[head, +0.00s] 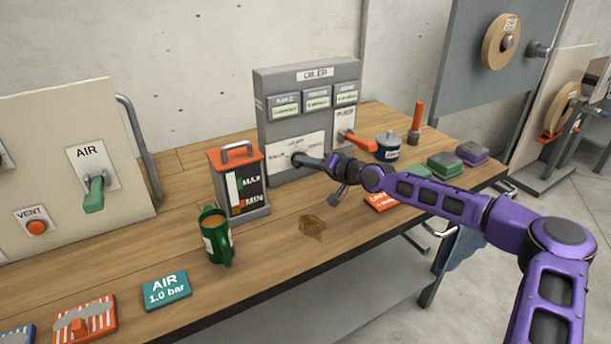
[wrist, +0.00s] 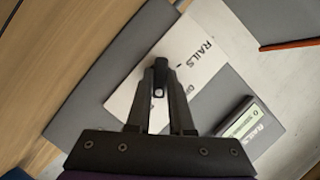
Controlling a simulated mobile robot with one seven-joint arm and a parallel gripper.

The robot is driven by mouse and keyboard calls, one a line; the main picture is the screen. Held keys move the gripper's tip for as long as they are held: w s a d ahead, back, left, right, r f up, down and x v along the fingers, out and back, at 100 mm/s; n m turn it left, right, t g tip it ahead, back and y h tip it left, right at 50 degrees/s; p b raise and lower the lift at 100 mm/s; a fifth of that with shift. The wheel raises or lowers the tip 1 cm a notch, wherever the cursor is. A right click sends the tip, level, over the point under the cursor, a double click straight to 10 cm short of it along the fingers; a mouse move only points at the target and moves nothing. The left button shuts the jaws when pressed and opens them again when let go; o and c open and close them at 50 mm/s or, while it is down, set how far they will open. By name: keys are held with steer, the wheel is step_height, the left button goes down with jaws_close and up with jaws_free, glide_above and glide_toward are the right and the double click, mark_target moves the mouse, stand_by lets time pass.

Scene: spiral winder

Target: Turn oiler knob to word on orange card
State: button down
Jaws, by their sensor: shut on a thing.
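The grey oiler (head: 263,130) stands upright on the bench, with a white dial plate (head: 312,141) low on its front. The knob (head: 298,158) sits on that plate, and my gripper (head: 308,161) is shut on it. The plate there reads RAILS, and another word is partly covered by a finger. The knob's exact pointing is hard to tell. The orange card (head: 380,202) lies on the bench, partly behind my arm; its word is not readable.
An orange lever (head: 358,139), a blue tin (head: 388,147) and coloured blocks (head: 445,165) are at the right. A brown stain (head: 312,228) marks the bench.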

steer(key=shift+f+m+y+b, duration=0.3)
steer(key=shift+m+y+b, duration=0.1)
steer(key=shift+m+b, duration=0.55)
steer(key=shift+r+m+y, duration=0.1)
steer(key=shift+m+y, duration=0.2)
steer(key=shift+m, duration=0.25)
steer(key=c, duration=0.8)
jaws_free()
steer(key=v, duration=1.7)
steer(key=shift+s+d, duration=0.15)
